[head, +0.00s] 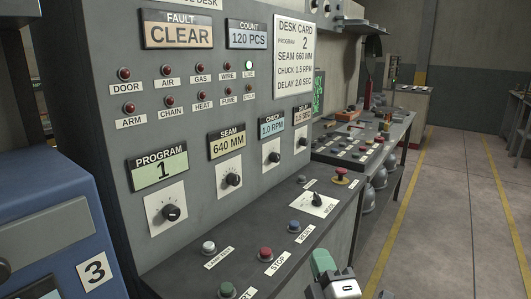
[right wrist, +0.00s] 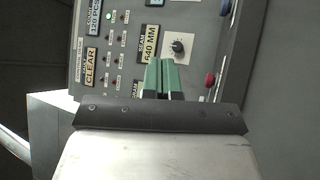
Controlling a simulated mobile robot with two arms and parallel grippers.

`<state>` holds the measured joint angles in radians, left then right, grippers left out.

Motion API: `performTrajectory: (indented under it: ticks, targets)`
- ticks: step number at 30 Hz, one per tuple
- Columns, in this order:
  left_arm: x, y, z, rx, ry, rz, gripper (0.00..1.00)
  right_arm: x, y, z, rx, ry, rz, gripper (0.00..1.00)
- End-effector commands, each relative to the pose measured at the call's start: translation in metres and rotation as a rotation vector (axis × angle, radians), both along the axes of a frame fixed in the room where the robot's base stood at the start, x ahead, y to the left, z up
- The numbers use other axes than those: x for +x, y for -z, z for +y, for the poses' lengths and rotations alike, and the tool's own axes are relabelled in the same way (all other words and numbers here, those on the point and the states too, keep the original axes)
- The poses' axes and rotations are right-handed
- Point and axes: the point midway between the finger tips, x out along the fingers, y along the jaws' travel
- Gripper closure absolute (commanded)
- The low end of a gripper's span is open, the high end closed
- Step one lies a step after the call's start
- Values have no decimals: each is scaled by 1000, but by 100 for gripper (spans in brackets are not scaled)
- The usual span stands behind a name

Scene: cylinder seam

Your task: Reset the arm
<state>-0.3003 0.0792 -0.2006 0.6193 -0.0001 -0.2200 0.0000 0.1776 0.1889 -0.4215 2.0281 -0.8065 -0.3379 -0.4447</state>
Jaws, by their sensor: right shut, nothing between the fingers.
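The desk panel (head: 200,110) shows a fault display (head: 178,30) reading CLEAR. The ARM lamp (head: 131,108) is dark red, like the lamps around it; one lamp (head: 249,65) at the right of the upper row glows green. On the sloped shelf, a blue button (head: 294,226) has a label that seems to read RESET; a red STOP button (head: 265,253) sits nearer. My right gripper (head: 322,262) is right of and below these buttons, its green fingers together and empty. In the right wrist view its closed fingertips (right wrist: 164,62) point toward the panel. My left gripper is not in view.
Program knob (head: 171,212) and other knobs are above. A blue box marked 3 (head: 60,235) stands left. The floor at right is clear.

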Motion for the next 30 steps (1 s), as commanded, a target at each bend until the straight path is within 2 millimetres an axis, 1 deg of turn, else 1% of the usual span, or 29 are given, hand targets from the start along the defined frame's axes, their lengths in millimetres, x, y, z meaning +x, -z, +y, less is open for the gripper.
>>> performTrajectory:
  ticks: [1, 2, 3, 5, 6, 8, 9, 11, 12, 15, 17, 18, 23, 24, 26, 30]
  targets:
    - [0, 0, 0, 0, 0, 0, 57, -11, 29, -20, 130, 52, 144, 100]
    - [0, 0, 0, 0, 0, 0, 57, -17, 45, -31, 207, 85, 226, 100]
    - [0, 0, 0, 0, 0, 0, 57, -28, 67, -45, 305, 129, 338, 100]
    - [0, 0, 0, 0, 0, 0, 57, -49, 101, -63, 447, 199, 506, 100]
    - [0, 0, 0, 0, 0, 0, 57, -66, 122, -73, 535, 247, 614, 100]
    - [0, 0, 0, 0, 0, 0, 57, -93, 150, -84, 647, 316, 765, 100]
    - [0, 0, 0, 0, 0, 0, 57, -110, 166, -88, 711, 358, 853, 100]
    - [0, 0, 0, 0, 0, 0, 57, -135, 185, -93, 789, 415, 970, 100]
    - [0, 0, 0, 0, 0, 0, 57, -151, 195, -96, 834, 451, 1038, 100]
    - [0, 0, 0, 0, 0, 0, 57, -188, 214, -99, 921, 530, 1190, 100]
    - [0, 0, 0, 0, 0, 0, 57, -209, 222, -100, 964, 574, 1270, 100]
    - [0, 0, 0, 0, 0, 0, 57, -223, 226, -100, 988, 603, 1321, 100]
    - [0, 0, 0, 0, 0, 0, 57, -276, 238, -100, 1070, 716, 1511, 100]
    - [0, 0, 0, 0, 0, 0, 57, -289, 239, -99, 1086, 744, 1559, 100]
    - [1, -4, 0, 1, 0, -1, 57, -280, 251, -98, 1082, 743, 1556, 100]
    - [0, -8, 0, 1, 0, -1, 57, -272, 280, -97, 1074, 750, 1565, 100]
